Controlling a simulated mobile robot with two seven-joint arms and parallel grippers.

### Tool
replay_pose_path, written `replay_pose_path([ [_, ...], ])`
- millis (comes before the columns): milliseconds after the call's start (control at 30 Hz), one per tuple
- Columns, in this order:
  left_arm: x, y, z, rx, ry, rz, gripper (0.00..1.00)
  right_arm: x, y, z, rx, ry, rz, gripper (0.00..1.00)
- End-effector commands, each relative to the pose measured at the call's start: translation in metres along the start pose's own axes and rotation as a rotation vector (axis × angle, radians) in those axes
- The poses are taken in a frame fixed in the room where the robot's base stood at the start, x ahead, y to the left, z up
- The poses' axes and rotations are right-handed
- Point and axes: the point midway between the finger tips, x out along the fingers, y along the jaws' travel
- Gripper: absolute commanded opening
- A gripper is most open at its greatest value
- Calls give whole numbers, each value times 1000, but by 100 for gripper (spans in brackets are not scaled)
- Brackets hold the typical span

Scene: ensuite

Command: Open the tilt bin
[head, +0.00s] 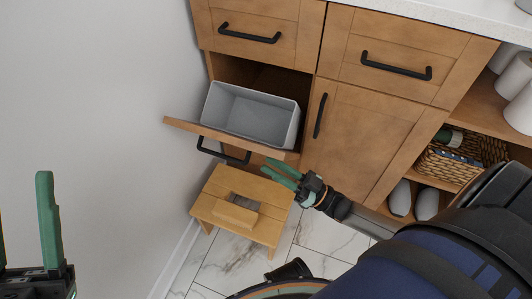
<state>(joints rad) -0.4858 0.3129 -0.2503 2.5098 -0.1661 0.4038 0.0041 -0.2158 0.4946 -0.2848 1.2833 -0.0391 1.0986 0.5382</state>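The tilt bin's wooden front (190,127) leans outward from the cabinet, with its top edge tipped toward me. A grey bin (236,107) sits behind it, its empty inside showing. The black bar handle (222,153) is on the outer face of the front. My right gripper (267,165) has its green fingers apart, near the right end of the tilted front and right of the handle, with nothing between them. I cannot tell whether it touches the front. My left gripper (22,200) is at the lower left, fingers apart and empty, partly cut off by the frame.
A wooden step stool (244,220) stands on the tiled floor below the bin. A drawer (256,30) is shut above it, and a shut cabinet door (350,140) is to the right. Open shelves hold a wicker basket (460,165) and rolls. A wall bounds the left.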

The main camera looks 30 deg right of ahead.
Motion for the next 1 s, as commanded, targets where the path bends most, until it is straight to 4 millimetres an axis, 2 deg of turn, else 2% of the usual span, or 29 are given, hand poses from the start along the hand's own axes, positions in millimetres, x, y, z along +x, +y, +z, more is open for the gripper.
replay_pose_path([
  [333, -1, 0, 0, 2, 2, -1, 50, -5, 1, 0, -2, 1, 2, 27],
  [1000, -8, 3, 8, 2, 2, -1, 50, -52, 3, 1, -1, -1, 1, 27],
])
